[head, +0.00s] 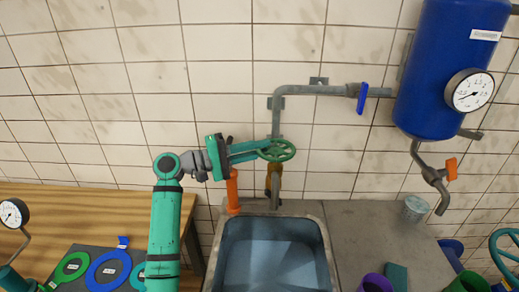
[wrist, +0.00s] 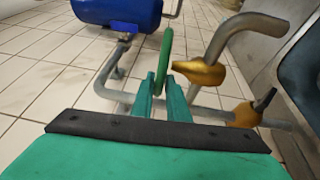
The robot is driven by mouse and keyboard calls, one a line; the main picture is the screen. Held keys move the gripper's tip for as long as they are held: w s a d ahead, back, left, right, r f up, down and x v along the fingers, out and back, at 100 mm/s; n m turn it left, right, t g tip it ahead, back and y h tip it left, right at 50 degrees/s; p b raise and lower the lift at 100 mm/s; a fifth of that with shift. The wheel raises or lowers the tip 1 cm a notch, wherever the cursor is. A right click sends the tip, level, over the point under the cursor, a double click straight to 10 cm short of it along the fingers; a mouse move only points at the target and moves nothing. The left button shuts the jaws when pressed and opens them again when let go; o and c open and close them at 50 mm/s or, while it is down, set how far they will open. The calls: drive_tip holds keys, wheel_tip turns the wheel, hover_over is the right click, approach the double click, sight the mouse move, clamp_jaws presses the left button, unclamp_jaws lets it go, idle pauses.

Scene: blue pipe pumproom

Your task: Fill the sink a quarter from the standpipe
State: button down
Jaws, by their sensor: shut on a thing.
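The sink (head: 318,238) is a metal basin below the wall pipe; its inside looks bluish, and I cannot tell a water level. The standpipe (head: 276,122) comes down the tiled wall to a brass fitting (head: 272,182) above the sink's back edge. A green handwheel (head: 287,156) sits on it. My gripper (head: 262,150) reaches in from the left and is shut on the wheel's rim. In the wrist view the wheel (wrist: 166,50) stands edge-on between my fingertips (wrist: 162,92), beside a brass-collared spout (wrist: 199,73).
A blue tank (head: 435,60) with a gauge (head: 470,91) hangs at right. A blue lever (head: 362,98) is on the upper pipe, an orange-handled tap (head: 450,168) below the tank. A wooden bench (head: 90,203) with colored rings is at left; a metal cup (head: 414,208) stands on the counter.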

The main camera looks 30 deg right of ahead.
drive_tip(key=shift+r, duration=0.35)
drive_tip(key=c, duration=1.9)
unclamp_jaws()
drive_tip(key=shift+o, duration=0.4)
drive_tip(key=shift+f, duration=0.1)
drive_tip(key=shift+f, duration=0.1)
drive_tip(key=v, duration=1.1)
